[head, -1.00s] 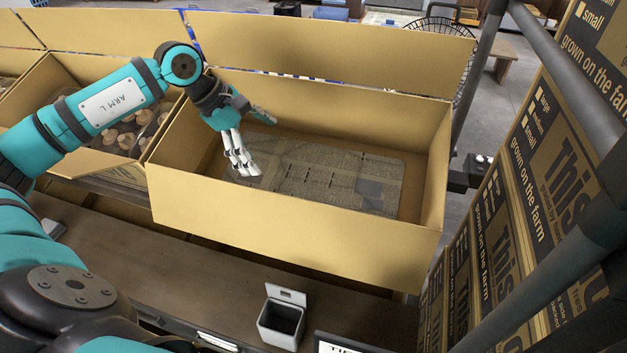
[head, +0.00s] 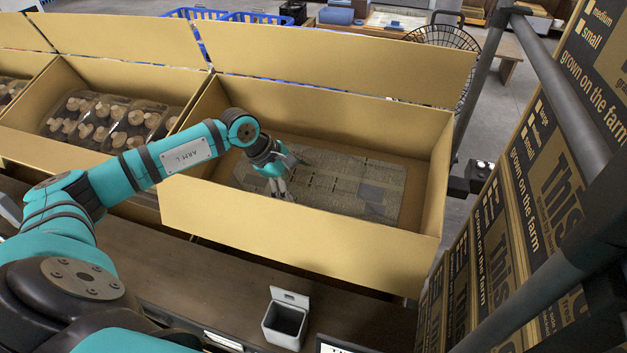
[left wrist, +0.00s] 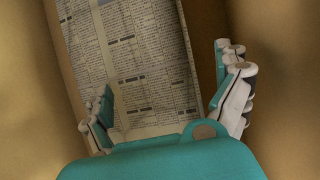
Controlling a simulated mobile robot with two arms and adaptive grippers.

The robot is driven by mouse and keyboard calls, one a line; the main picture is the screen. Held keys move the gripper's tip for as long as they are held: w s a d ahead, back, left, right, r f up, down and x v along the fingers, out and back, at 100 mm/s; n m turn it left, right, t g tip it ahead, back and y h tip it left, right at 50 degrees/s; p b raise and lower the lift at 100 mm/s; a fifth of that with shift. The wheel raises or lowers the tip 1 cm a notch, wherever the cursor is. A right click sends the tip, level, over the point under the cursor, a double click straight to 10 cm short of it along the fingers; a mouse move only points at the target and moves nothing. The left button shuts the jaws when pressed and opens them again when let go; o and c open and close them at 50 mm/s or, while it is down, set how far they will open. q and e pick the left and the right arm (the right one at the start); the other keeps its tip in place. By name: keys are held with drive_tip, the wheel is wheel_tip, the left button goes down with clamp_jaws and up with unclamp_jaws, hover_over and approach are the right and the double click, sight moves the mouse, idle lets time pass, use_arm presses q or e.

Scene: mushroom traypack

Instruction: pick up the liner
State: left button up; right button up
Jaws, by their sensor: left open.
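The liner (head: 345,180) is a flat, grey printed sheet, like newspaper. It lies on the bottom of the open cardboard box (head: 300,225) in the middle of the head view. The left wrist view also shows the liner (left wrist: 140,60), with dense columns of print. My left gripper (head: 281,190) reaches down into the box over the left part of the liner. Its fingers (left wrist: 165,105) are spread apart with nothing between them, and the liner shows beyond them. I cannot tell whether the fingertips touch it. My right gripper is not in view.
A neighbouring box at the left holds trays of mushrooms (head: 105,120). The box walls surround my left gripper, and a raised flap (head: 330,60) stands behind. A small grey bin (head: 285,320) sits in front. Printed cartons (head: 545,170) and grey posts stand at the right.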

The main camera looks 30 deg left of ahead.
sight(313, 198)
use_arm(q)
drive_tip(key=p+x, duration=0.1)
drive_tip(key=x, duration=0.2)
drive_tip(key=shift+w+f, duration=0.15)
drive_tip(key=shift+f, duration=0.2)
drive_tip(key=shift+w+d+f, duration=0.1)
drive_tip(key=shift+d+f, duration=0.1)
drive_tip(key=shift+f, duration=0.15)
drive_tip(key=shift+r, duration=0.1)
clamp_jaws()
